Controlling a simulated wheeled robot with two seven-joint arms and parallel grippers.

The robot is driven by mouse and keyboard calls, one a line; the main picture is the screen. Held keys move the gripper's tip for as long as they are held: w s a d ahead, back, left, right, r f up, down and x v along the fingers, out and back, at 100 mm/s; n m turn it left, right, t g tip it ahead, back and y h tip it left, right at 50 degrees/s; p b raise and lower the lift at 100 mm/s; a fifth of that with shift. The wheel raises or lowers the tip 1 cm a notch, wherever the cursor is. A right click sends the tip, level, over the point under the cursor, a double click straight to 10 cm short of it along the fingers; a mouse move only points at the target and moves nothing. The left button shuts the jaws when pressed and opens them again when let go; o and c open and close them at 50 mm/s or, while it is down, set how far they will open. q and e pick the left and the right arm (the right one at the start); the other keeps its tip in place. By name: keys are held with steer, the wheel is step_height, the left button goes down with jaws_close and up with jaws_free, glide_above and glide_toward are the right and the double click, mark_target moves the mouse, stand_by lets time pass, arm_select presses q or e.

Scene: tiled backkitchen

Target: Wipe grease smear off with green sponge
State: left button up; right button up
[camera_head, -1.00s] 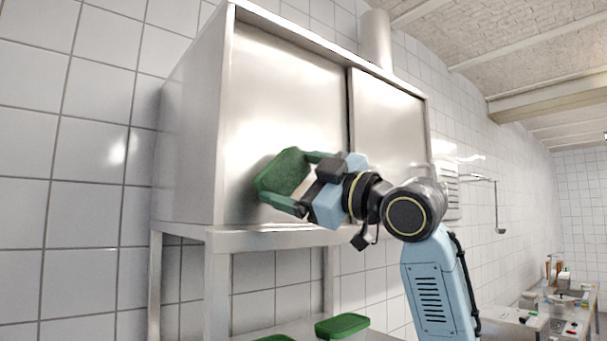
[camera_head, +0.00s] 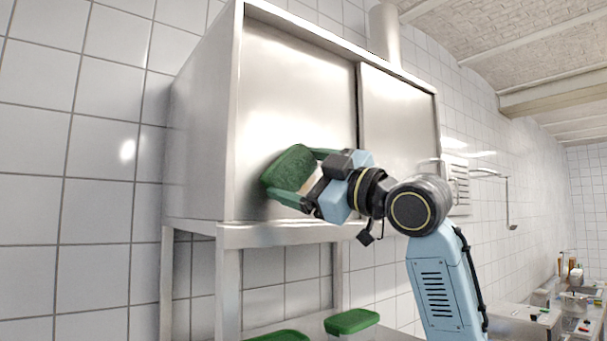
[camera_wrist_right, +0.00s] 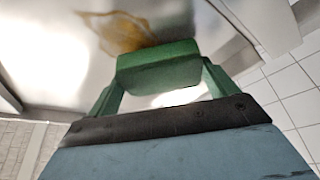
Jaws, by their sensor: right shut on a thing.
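The green sponge (camera_head: 290,168) is held in my right gripper (camera_head: 297,178), in front of the left door of the steel cabinet (camera_head: 290,95). In the right wrist view the sponge (camera_wrist_right: 158,68) sits between the two green fingers of my right gripper (camera_wrist_right: 157,78). A yellow-brown grease smear (camera_wrist_right: 118,30) shows on the steel surface just beyond the sponge, which covers part of it. I cannot tell whether the sponge touches the steel. The smear cannot be made out in the head view. My left gripper is out of view.
The cabinet stands on a steel shelf frame (camera_head: 270,234) against a white tiled wall. Below are containers with green lids (camera_head: 352,321). A bracket (camera_head: 508,200) sticks out from the wall at the right. A cluttered counter (camera_head: 560,310) is at the far right.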

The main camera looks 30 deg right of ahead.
steer(key=shift+w, duration=0.6)
steer(key=shift+d, duration=5.3)
steer(key=shift+a, duration=5.35)
steer(key=shift+d, duration=5.4)
steer(key=shift+a, duration=5.4)
